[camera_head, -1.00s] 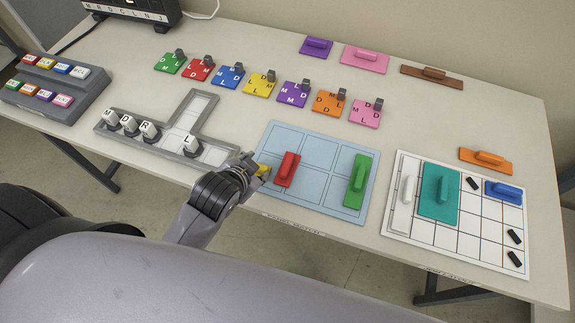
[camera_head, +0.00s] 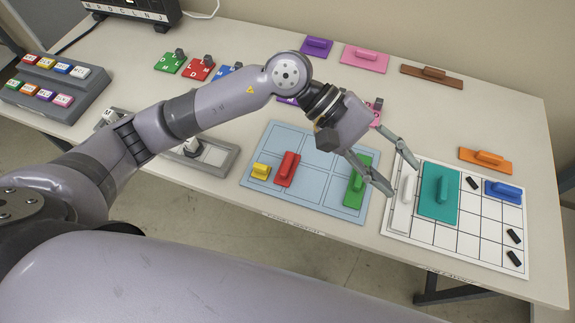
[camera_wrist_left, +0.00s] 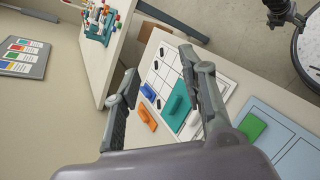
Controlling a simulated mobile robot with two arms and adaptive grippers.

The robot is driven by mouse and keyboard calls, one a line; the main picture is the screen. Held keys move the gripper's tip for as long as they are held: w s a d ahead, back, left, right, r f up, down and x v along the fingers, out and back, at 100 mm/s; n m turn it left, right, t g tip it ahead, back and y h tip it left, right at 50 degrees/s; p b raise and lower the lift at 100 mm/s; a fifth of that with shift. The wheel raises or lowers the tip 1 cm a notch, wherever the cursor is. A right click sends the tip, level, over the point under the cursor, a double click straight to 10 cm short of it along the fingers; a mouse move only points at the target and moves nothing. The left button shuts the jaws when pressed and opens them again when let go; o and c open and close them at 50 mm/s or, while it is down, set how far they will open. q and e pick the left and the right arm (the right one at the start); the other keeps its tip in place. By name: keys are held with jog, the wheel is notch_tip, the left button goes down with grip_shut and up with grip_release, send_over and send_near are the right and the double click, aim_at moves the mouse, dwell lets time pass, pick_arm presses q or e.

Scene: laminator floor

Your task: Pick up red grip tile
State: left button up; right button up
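The red grip tile (camera_head: 287,170) lies on the light blue gridded board (camera_head: 319,147) in the head view, with a raised red handle. A small yellow grip tile (camera_head: 261,171) lies just left of it, and a green grip tile (camera_head: 357,182) lies at the board's right side. My left gripper (camera_head: 402,177) is open and empty above the gap between the blue board and the white grid board, right of the red tile. In the left wrist view its fingers (camera_wrist_left: 165,82) are spread. The red tile does not show there. My right gripper is not in view.
The white grid board (camera_head: 440,235) holds white, teal and blue grip tiles and small black blocks. An orange tile (camera_head: 485,160) lies beyond it. Purple, pink and brown tiles line the back. Lettered tiles and a grey tray (camera_head: 215,160) are partly hidden by my left arm.

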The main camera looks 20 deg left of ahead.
pick_arm(q)
jog(key=w+a+f+m+t+y, duration=0.2)
jog(key=w+a+f+m+y, duration=0.25)
jog(key=a+f+y, duration=0.35)
jog(key=m+t+y+p, duration=0.1)
jog(key=m+y+p, duration=0.1)
jog(key=y+p, duration=0.2)
send_over(287, 163)
jog(key=shift+n, duration=0.25)
notch_tip(287, 163, down, 9)
jog(key=shift+f, duration=0.8)
jog(key=shift+f+p, duration=0.25)
jog(key=shift+p, duration=0.25)
notch_tip(287, 163, down, 4)
jog(key=shift+r+p, duration=0.25)
jog(key=shift+p, duration=0.75)
jog(key=shift+f, duration=0.6)
jog(key=shift+c, duration=0.4)
